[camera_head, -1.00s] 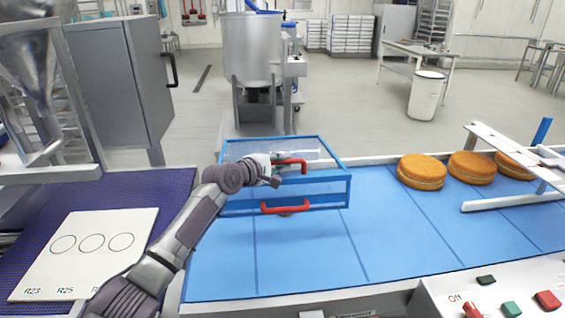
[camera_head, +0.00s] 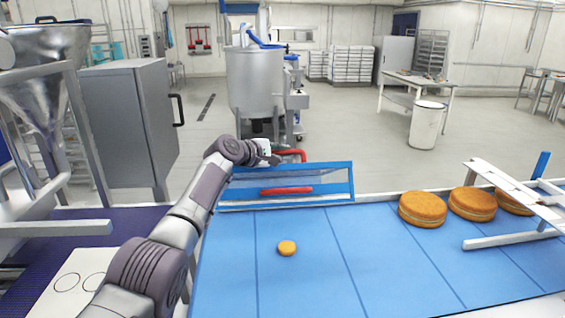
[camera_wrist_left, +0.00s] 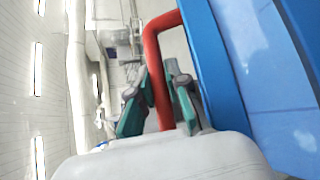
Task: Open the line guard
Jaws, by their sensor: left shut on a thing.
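The line guard (camera_head: 350,180) is a blue-framed, clear-panelled cover at the far edge of the blue conveyor belt. It is swung up and back, and the belt in front of it is uncovered. It has two red handles, a front one (camera_head: 286,191) and an upper one (camera_head: 293,153). My left gripper (camera_head: 272,157) is at the upper handle. In the left wrist view, its green-padded fingers (camera_wrist_left: 158,106) are shut around a red handle (camera_wrist_left: 157,70), beside the blue frame (camera_wrist_left: 215,65). My right gripper is not in view.
A small orange round (camera_head: 287,248) lies on the bare belt (camera_head: 390,265). Several larger filled rounds (camera_head: 422,209) sit farther right, by a white rail frame (camera_head: 515,190). A grey cabinet (camera_head: 125,120) stands at the left. A white card (camera_head: 70,285) lies on the purple mat.

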